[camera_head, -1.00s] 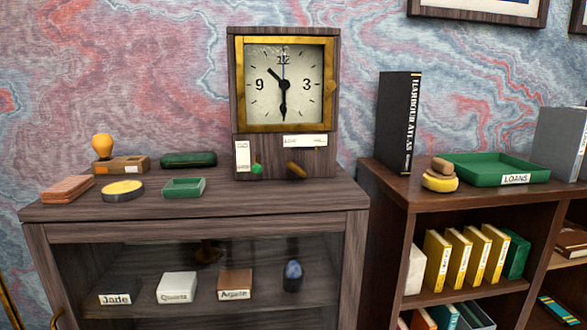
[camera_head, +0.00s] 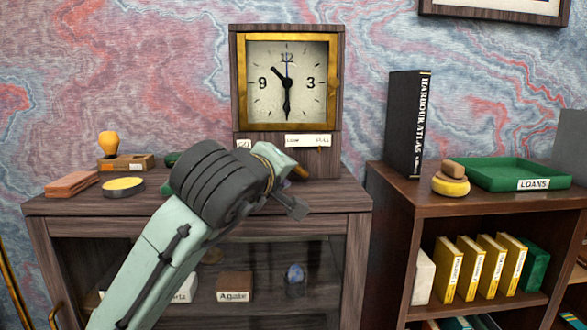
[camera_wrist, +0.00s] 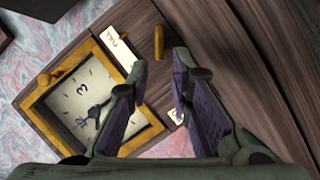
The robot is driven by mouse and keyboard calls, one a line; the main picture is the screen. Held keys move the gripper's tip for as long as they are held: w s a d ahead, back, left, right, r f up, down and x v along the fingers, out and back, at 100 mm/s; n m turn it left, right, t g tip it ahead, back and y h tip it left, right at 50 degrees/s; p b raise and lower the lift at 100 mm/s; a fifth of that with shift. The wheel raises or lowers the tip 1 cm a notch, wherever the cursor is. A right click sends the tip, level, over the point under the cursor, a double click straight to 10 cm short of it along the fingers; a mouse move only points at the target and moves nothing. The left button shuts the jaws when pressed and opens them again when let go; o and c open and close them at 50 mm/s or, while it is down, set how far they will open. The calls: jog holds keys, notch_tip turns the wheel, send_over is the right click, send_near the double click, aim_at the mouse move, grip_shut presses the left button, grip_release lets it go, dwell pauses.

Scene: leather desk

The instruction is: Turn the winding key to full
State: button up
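The clock (camera_head: 288,85) stands upright on the cabinet, with a gold-framed dial. A white label (camera_head: 308,140) reading "LOW" and "FULL" is on its lower front. The golden-brown winding key (camera_head: 301,173) is below the label, partly hidden by my gripper (camera_head: 290,188). In the wrist view the key (camera_wrist: 159,42) is a short bar, just beyond and between the tips of my open gripper (camera_wrist: 160,62). The fingers look apart from it. The label's "FULL" end (camera_wrist: 119,42) shows beside it. A second white label (camera_wrist: 178,114) is partly hidden by the fingers.
My arm covers part of the cabinet top (camera_head: 60,205). A yellow-topped round tin (camera_head: 123,186), red-brown blocks (camera_head: 72,184) and a wooden stamp box (camera_head: 127,162) lie to the left. A bookshelf (camera_head: 400,195) with a black book (camera_head: 405,120) and green tray (camera_head: 530,175) stands right.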

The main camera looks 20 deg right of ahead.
aim_at(298, 169)
jog(key=p+x, duration=0.1)
jog(key=x, duration=0.7)
jog(key=shift+w+d+p, duration=0.2)
jog(key=shift+w+p, duration=0.05)
jog(key=shift+p, duration=0.1)
jog(key=shift+c, duration=0.4)
grip_shut()
